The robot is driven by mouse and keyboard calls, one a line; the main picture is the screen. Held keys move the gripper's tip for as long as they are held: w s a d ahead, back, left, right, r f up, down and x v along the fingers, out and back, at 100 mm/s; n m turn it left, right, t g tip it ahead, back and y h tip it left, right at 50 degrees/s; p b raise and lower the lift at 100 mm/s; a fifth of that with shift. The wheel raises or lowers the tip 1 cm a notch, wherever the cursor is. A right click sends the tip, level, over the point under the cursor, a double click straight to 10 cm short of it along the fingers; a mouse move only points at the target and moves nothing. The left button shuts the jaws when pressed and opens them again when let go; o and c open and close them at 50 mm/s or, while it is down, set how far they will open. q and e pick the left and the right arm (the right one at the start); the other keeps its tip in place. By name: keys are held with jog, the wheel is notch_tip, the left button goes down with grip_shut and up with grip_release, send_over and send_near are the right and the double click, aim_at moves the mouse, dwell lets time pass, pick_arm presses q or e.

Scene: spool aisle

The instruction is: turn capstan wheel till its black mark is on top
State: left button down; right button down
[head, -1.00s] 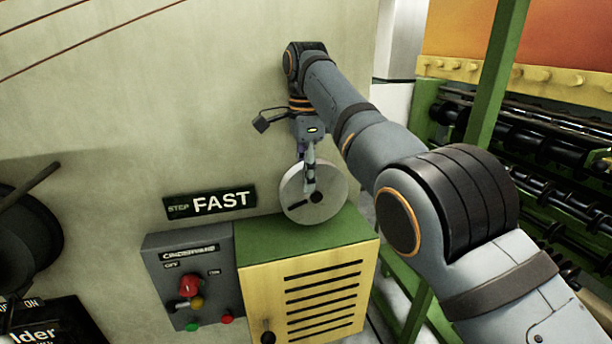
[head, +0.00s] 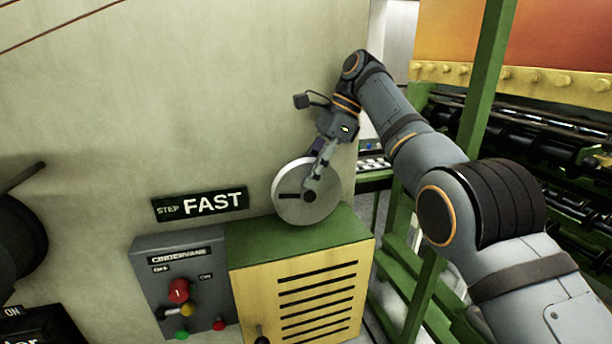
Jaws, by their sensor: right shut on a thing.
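The capstan wheel (head: 292,209) is a pale grey disc on the wall, just above the green-topped cabinet. Its black mark (head: 289,195) is a short dark bar that points left from the dark hub. My right gripper (head: 313,182) reaches down from the upper right across the wheel's face. It is shut on the wheel, with its fingertips just above and right of the hub. The fingers hide part of the wheel's upper right face. My left gripper is not in view.
A yellow cabinet with a green top (head: 303,243) stands right below the wheel. A grey switch box (head: 157,273) with a red knob is at its left. The FAST sign (head: 200,204) is left of the wheel. A green post (head: 484,75) and rollers stand at right.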

jog(key=shift+d+f+y, duration=0.1)
jog(key=shift+d+y, duration=0.15)
jog(key=shift+y, duration=0.25)
jog(key=c, duration=1)
grip_release()
jog(key=shift+w, duration=0.1)
jog(key=shift+c, duration=0.2)
